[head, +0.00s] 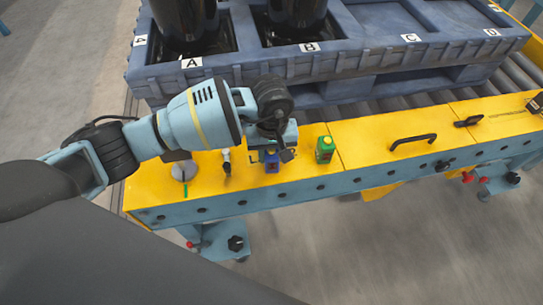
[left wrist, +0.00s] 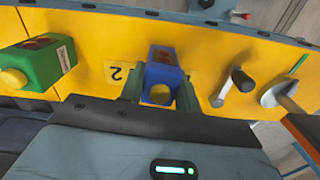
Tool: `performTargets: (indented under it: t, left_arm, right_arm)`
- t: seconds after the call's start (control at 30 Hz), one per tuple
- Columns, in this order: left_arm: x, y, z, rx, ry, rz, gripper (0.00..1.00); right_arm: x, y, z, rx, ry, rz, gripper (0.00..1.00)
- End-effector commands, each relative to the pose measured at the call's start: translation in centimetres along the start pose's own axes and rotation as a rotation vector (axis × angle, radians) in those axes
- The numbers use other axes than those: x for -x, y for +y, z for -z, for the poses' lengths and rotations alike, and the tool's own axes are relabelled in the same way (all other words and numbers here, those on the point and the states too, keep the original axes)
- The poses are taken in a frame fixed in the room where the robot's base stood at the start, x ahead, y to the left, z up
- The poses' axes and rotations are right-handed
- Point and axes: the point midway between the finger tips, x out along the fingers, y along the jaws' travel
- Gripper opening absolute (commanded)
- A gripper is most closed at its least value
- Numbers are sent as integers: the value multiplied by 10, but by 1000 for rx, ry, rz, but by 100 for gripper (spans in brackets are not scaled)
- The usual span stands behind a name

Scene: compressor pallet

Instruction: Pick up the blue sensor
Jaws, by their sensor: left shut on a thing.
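The blue sensor (head: 271,162) is a small blue block on the yellow top of the conveyor side, below my left gripper (head: 276,150) in the head view. In the left wrist view the blue sensor (left wrist: 162,72) stands between the two dark green fingers of my left gripper (left wrist: 160,92). The fingers are shut on it, and a yellow round part shows on its near end. Whether it is lifted off the yellow surface cannot be told. My right gripper is in neither view.
A green sensor (head: 325,149) stands just right of the blue one. A small grey-and-black handle (head: 226,160) and a round metal disc (head: 184,171) are to the left. A black bar handle (head: 413,143) lies further right. A blue pallet (head: 350,62) with black cylinders stands behind.

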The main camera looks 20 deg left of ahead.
Motion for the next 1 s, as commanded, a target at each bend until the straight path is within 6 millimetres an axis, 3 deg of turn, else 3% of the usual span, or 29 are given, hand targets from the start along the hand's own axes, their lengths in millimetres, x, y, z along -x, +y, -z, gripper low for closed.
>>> performTargets:
  t: [0.27,0.47,1.0]
  left_arm:
    - [10,0,1,0,3,-2,7]
    - [37,0,2,0,5,-3,7]
    - [47,-60,-101,-3,0,0,7]
  right_arm:
    - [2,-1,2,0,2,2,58]
    - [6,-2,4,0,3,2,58]
    - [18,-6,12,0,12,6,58]
